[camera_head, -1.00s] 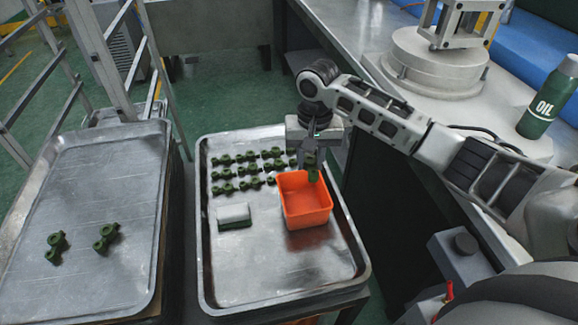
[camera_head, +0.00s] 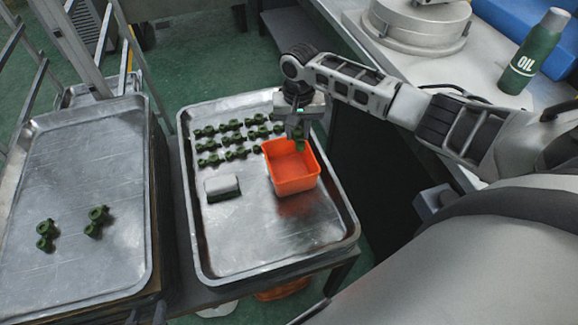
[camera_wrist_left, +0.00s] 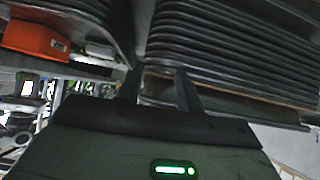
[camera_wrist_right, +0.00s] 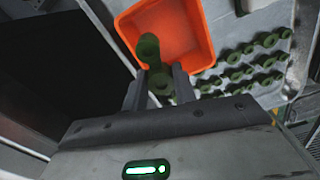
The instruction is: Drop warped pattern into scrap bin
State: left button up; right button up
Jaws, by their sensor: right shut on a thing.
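My right gripper (camera_head: 298,133) is shut on a green wax pattern (camera_head: 300,144), held at the bin's far right edge in the head view. In the right wrist view the pattern (camera_wrist_right: 149,48) sticks out past the fingertips (camera_wrist_right: 159,80), overlapping the bin's opening.
Several green patterns (camera_head: 233,141) lie in rows on the right tray (camera_head: 237,242), behind a white-and-green block (camera_head: 222,187). Two patterns (camera_head: 96,221) lie on the left tray (camera_head: 85,165). A green oil bottle (camera_head: 532,52) stands on the right bench. The right tray's front is clear.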

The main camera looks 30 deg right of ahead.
jog(key=o, duration=1)
jog(key=shift+r, duration=0.15)
notch_tip(320, 180, up, 16)
jog(key=shift+f, duration=0.15)
jog(key=shift+f, duration=0.1)
